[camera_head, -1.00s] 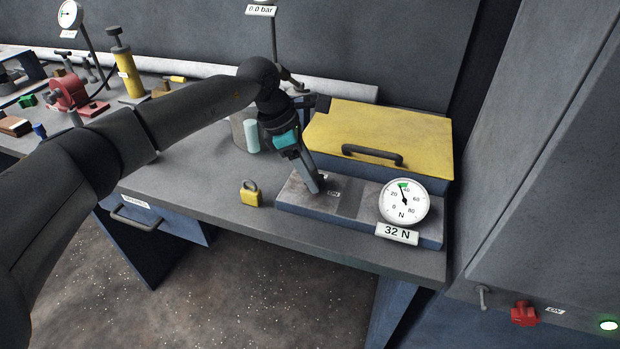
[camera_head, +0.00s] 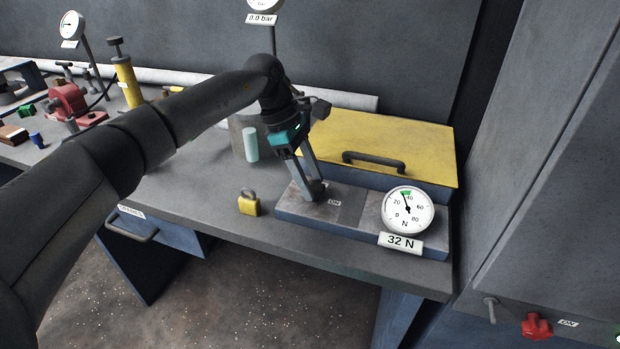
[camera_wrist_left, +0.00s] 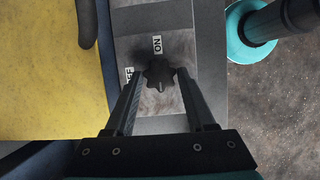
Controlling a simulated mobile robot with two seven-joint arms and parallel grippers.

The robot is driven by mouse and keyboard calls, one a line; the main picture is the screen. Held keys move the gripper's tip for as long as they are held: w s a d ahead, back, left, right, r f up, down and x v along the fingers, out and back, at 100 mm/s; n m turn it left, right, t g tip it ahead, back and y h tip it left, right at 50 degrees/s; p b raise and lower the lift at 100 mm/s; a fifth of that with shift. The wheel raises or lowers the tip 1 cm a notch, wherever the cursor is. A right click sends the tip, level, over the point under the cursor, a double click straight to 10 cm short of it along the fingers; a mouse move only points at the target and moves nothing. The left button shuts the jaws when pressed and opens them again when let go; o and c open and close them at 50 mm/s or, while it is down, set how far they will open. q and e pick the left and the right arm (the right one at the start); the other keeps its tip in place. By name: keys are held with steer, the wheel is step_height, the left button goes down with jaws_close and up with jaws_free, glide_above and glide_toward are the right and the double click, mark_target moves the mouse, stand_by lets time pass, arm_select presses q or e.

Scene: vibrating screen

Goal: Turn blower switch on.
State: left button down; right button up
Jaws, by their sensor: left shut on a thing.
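A dark lobed knob (camera_wrist_left: 158,74) sits on the plate with an OFF label (camera_wrist_left: 129,76) and an ON label (camera_wrist_left: 157,44), in the left wrist view. In the head view the knob is mostly hidden by the fingers, on a grey plate (camera_head: 348,210) that carries a round gauge reading 32 N (camera_head: 407,209). My left gripper (camera_head: 317,190) reaches down to it, and its fingers are shut on the knob, one on each side (camera_wrist_left: 160,72). Which label the knob points to I cannot tell. My right gripper is not in the head view.
A yellow-lidded box (camera_head: 380,150) with a dark handle stands behind the plate. A yellow padlock (camera_head: 249,204) stands left of it. A red knob (camera_head: 536,327) with an ON label is on the cabinet at lower right.

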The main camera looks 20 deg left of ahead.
arm_select(q)
steer(key=shift+r, duration=0.1)
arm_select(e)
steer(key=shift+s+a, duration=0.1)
arm_select(q)
steer(key=c, duration=0.6)
jaws_free()
steer(key=o, duration=0.3)
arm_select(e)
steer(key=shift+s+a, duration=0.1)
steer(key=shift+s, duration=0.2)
arm_select(q)
steer(key=shift+o, duration=0.2)
steer(key=p+v, duration=0.2)
steer(key=v, duration=1.3)
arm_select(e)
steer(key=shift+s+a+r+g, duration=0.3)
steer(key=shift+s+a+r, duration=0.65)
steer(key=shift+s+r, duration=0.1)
arm_select(q)
steer(key=shift+r, duration=0.1)
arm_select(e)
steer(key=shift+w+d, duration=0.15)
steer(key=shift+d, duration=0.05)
